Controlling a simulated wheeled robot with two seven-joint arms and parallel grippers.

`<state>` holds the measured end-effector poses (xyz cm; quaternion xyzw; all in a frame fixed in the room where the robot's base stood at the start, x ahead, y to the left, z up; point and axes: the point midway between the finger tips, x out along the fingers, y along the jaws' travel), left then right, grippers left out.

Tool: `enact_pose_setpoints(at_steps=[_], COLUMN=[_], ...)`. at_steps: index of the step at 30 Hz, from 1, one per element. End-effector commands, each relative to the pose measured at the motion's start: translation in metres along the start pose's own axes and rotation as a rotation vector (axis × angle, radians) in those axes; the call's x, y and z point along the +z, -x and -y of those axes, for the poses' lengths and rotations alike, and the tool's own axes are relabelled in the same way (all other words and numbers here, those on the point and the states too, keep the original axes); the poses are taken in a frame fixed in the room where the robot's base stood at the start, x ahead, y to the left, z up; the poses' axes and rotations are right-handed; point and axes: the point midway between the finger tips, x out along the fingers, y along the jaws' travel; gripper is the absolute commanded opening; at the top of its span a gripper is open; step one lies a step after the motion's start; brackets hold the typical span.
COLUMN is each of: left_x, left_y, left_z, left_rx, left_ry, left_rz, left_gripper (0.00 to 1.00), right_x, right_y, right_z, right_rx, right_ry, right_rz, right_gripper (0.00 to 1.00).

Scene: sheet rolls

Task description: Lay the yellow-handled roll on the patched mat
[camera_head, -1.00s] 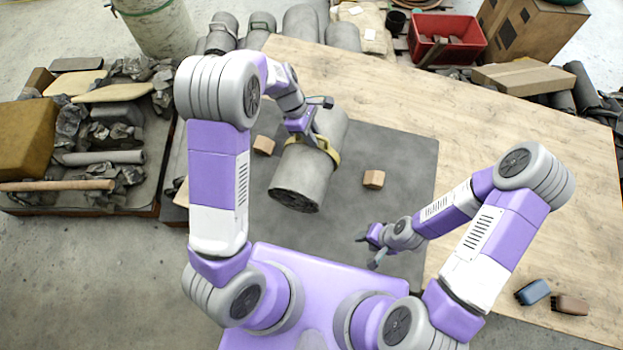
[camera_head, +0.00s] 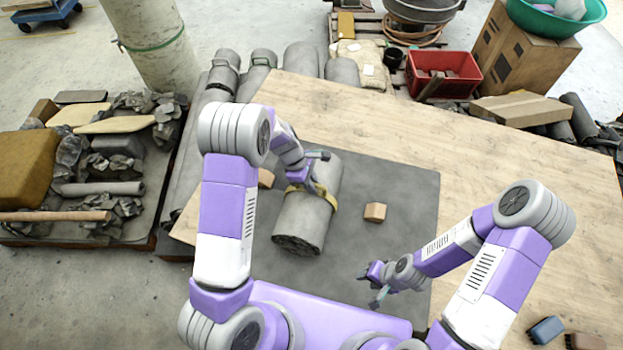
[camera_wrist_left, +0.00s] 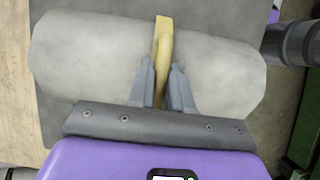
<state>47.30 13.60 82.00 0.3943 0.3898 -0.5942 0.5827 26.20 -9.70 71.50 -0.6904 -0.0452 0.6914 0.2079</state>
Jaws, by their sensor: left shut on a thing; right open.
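The grey roll (camera_head: 302,222) with a yellow handle (camera_head: 331,200) is over the dark grey mat (camera_head: 400,190) on the wooden table. I cannot tell whether its underside touches the mat, and no clear patch shows on it. My left gripper (camera_head: 316,186) is shut on the yellow handle. In the left wrist view the two fingers (camera_wrist_left: 162,88) pinch the yellow handle (camera_wrist_left: 163,45) across the middle of the roll (camera_wrist_left: 90,65). My right gripper (camera_head: 374,285) is open and empty over the near right part of the mat.
Wooden blocks sit on the mat, one (camera_head: 375,212) right of the roll and one (camera_head: 265,178) partly hidden by my left arm. A red crate (camera_head: 443,75) is at the back.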

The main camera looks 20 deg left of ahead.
Motion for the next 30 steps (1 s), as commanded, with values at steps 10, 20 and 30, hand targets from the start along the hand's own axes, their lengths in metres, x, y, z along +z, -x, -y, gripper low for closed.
enact_pose_setpoints(at_steps=[10, 20, 30], left_x=[-0.0002, -0.0044, -0.0043], left_y=[-0.0037, -0.0103, -0.01], left_z=[-0.0031, -0.0004, -0.0003], left_rx=[0.009, 0.001, 0.001], left_ry=[-0.004, -0.001, -0.001], left_rz=[0.004, 0.0, 0.0], left_gripper=[0.0, 0.33, 0.45], right_x=[-0.0001, -0.0002, -0.0002], right_y=[-0.0014, -0.0036, -0.0035], right_z=[-0.0005, -0.0013, -0.0013], right_rx=[0.0, 0.0, 0.0], right_ry=[0.0, 0.0, 0.0], right_rz=[0.0, 0.0, 0.0], right_gripper=[0.43, 0.43, 0.43])
